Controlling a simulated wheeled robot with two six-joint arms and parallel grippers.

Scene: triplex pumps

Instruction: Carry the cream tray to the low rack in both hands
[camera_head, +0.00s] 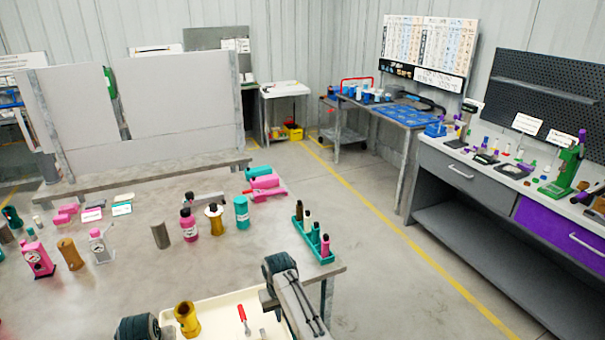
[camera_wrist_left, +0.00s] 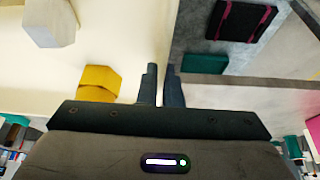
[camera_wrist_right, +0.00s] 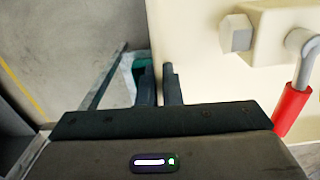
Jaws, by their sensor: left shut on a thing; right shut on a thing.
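The cream tray (camera_head: 218,306) is at the bottom of the head view, at the table's near edge; its near part is cut off. It holds a yellow fitting (camera_head: 187,318), a red-handled tool (camera_head: 243,314) and a grey hex piece (camera_wrist_right: 237,33). My left gripper (camera_head: 138,328) is shut on the tray's left rim. In the left wrist view its fingers (camera_wrist_left: 160,85) straddle the tray edge. My right gripper (camera_head: 280,264) is shut on the right rim, as the right wrist view shows (camera_wrist_right: 158,85). I cannot tell whether the tray touches the table. No low rack is clearly identifiable.
The grey table (camera_head: 140,225) carries several bottles, pink parts and a teal holder (camera_head: 313,242) near its right corner. A grey bench (camera_head: 480,190) stands along the right wall. A cart (camera_head: 375,112) stands at the back. Open floor (camera_head: 375,240) lies between table and bench.

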